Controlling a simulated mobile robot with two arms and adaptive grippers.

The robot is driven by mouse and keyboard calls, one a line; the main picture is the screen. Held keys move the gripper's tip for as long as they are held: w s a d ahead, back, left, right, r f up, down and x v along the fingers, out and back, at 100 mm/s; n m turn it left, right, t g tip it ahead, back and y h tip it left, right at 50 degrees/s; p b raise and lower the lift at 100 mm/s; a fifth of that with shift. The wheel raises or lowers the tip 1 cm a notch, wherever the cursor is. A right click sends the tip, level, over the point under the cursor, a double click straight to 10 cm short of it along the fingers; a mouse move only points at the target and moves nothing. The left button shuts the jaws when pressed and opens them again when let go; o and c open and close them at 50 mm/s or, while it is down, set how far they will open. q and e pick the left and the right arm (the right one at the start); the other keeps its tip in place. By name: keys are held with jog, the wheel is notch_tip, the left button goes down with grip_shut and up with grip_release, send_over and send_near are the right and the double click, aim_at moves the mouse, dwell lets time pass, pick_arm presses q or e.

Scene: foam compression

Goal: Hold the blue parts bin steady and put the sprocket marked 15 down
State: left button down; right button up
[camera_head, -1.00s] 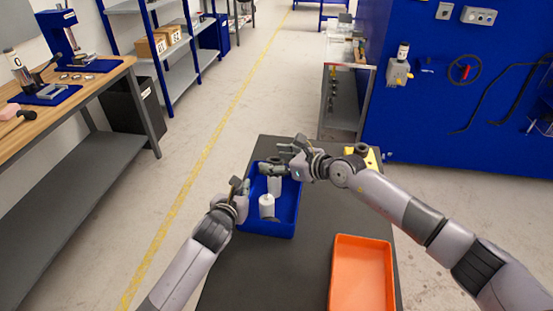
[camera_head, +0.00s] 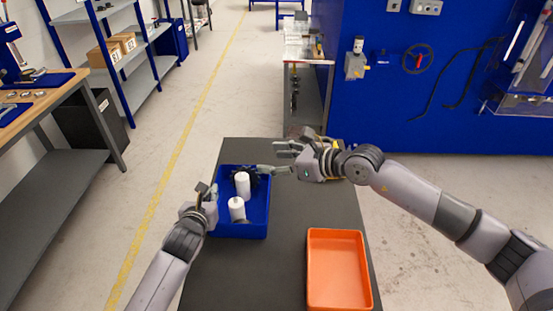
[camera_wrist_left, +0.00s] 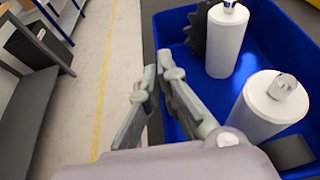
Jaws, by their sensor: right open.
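The blue parts bin (camera_head: 258,229) stands on the dark table top. A dark toothed sprocket (camera_wrist_left: 196,32) is inside it, beside two white cylinders (camera_head: 243,184) (camera_head: 237,209); no number is readable on it. My left gripper (camera_head: 205,190) is at the bin's left wall. In the left wrist view its fingers (camera_wrist_left: 158,80) straddle that wall, one outside and one inside, and look closed on it. My right gripper (camera_head: 276,159) is open and looks empty, above and beside the bin's far right corner.
An orange tray (camera_head: 312,270) sits at the near right of the dark table (camera_head: 285,215). A yellow object (camera_head: 334,176) is partly hidden behind my right wrist. The table between bin and tray is clear.

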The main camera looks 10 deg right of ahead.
dwell(0.4)
pick_arm(q)
jog(key=c, duration=1.7)
grip_release()
jog(key=shift+s, duration=0.1)
